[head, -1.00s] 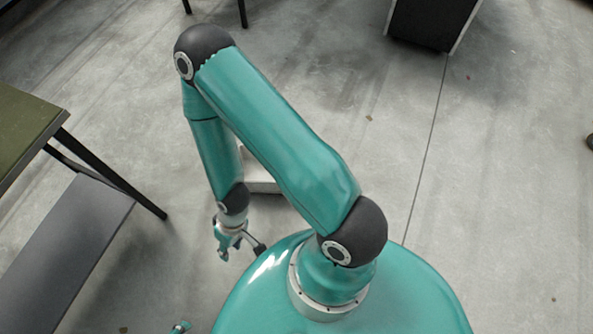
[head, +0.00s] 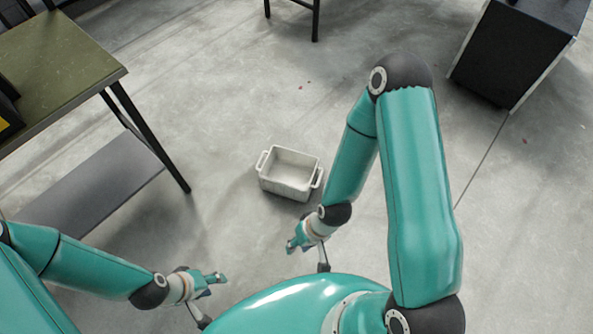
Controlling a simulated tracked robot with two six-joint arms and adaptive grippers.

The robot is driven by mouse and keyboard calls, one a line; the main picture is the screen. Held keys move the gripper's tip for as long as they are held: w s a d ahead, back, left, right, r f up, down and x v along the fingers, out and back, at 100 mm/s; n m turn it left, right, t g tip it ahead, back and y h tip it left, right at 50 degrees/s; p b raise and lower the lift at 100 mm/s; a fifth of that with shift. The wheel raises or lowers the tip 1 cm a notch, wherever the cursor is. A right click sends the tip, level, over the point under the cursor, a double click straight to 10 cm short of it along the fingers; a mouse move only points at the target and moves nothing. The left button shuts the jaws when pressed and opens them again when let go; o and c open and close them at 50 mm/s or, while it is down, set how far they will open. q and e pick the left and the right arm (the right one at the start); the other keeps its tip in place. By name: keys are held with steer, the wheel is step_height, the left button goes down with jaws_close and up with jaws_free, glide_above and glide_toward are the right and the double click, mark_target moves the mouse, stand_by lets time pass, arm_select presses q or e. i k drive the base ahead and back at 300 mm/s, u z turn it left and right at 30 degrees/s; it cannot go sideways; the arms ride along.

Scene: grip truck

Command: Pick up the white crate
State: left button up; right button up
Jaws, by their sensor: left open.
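The white crate (head: 284,187) stands upright on the grey floor near the middle of the head view. It has a handle at each end and looks empty. My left gripper (head: 218,281) is open, below and to the left of the crate and apart from it. My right gripper (head: 293,245) hangs just below the crate in the picture, apart from it and holding nothing that I can see. Its fingers are too small to tell open from shut. My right forearm passes close to the crate's right handle.
A green-topped table (head: 60,70) with dark legs and a lower grey shelf (head: 95,190) stands at the left. A black cabinet (head: 510,55) stands at the upper right. Dark legs of another piece of furniture (head: 316,20) show at the top. The floor around the crate is clear.

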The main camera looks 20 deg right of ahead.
mark_target(288, 172)
steer(key=z, duration=0.15)
steer(key=i, duration=1.05)
steer(key=u, duration=0.2)
